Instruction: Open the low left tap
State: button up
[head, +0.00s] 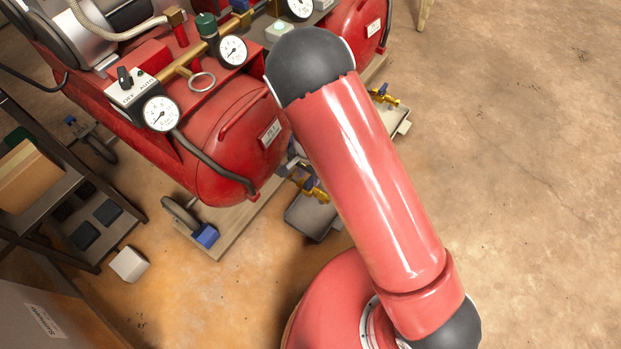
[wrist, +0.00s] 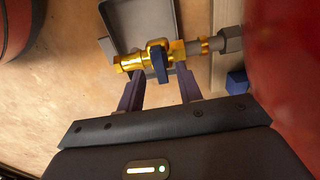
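The low left tap (wrist: 135,62) is a brass tap on a grey pipe, under the front red tank. Its blue lever (wrist: 160,66) stands crosswise to the brass body. In the head view the tap (head: 316,191) shows just left of my arm. My gripper (wrist: 159,84) is open in the wrist view, one dark finger on each side of the lever. The lever's end lies between the fingers, with gaps on both sides; I cannot tell how deep it sits. In the head view my gripper is mostly hidden behind my arm.
A grey tray (head: 307,221) is on the floor below the tap. Another brass tap (head: 382,97) is at the right tank. The front red tank (head: 225,160) is close on the right in the wrist view. A dark shelf (head: 80,165) stands left; floor at right is clear.

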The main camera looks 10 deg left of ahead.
aim_at(309, 182)
jog(key=shift+f, duration=1.05)
jog(key=shift+c, duration=0.2)
grip_shut()
